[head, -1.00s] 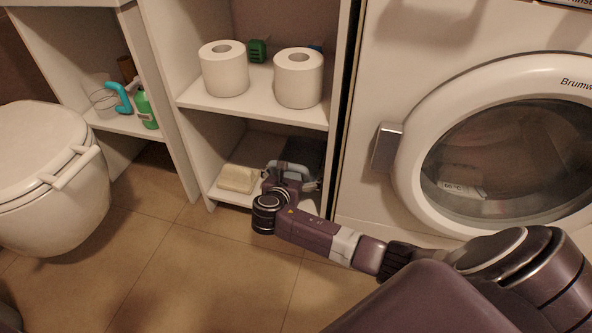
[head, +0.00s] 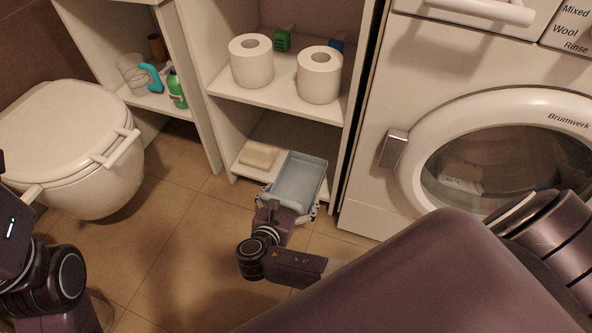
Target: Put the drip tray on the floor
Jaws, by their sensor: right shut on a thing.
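The drip tray (head: 299,180) is a shallow light blue-grey tray in the head view, at the opening of the low shelf. Its near end sticks out past the shelf's front edge. My right gripper (head: 288,212) is at the tray's near end and shut on it. The gripper's fingers are partly hidden by its own wrist. The tiled floor (head: 185,235) lies in front of the shelf. My left arm shows at the left edge, but its fingertips are not in view.
A cream block (head: 258,155) lies on the low shelf, left of the tray. Two toilet rolls (head: 251,62) stand on the shelf above. A toilet (head: 75,140) is at the left and a washing machine (head: 365,205) at the right. Floor between them is clear.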

